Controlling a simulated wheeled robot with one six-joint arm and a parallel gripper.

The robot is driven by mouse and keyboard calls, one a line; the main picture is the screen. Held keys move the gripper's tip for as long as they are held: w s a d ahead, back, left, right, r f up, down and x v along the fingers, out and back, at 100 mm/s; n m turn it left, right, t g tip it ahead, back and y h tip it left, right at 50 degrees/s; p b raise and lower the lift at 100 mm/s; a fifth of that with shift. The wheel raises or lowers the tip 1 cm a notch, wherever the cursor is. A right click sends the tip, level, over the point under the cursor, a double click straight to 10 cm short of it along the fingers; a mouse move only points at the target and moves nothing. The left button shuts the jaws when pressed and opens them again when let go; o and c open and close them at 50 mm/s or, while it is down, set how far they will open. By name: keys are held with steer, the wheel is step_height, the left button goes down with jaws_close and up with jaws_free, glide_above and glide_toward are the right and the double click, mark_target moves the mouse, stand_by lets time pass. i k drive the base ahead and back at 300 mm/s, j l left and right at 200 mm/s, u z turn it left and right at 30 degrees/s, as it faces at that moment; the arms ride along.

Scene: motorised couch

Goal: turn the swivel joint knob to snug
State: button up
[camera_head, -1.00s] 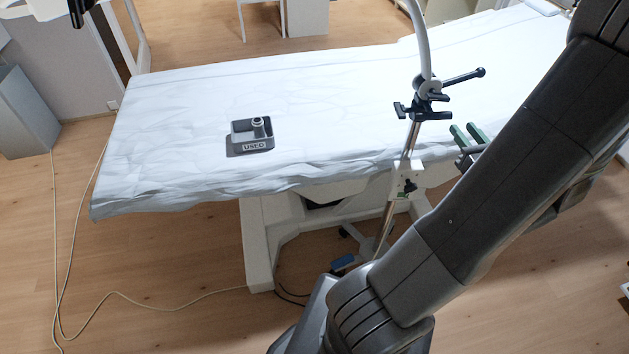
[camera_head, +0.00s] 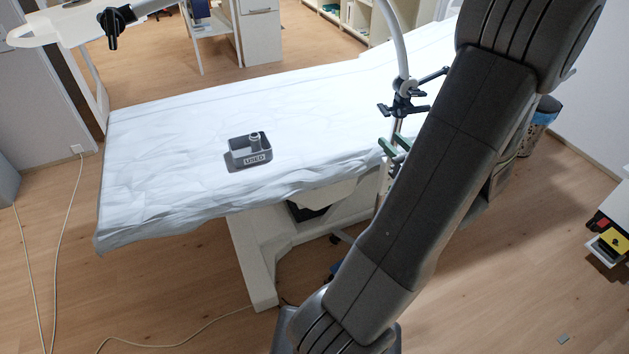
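The swivel joint (camera_head: 404,104) is a black fitting on a pole at the couch's near side, with several small black knobs and a lever. I cannot tell which knob is the swivel joint knob or how tight it is. A curved grey tube (camera_head: 392,45) rises from the joint.
The couch (camera_head: 180,180) has a white sheet. A grey tray marked USED (camera_head: 250,158) stands on it. A bin (camera_head: 540,125) is behind my arm at right. A drawer unit (camera_head: 610,235) stands at far right.

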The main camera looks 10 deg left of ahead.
mark_target(411, 92)
steer(key=k+j+u, duration=0.1)
steer(key=k+j, duration=0.25)
steer(key=j, duration=0.15)
steer(key=i+l+z, duration=0.2)
steer(key=l+z, duration=0.2)
steer(key=i+l+z, duration=0.2)
steer(key=z, duration=0.25)
steer(key=i+l+z, duration=0.25)
steer(key=z, duration=0.15)
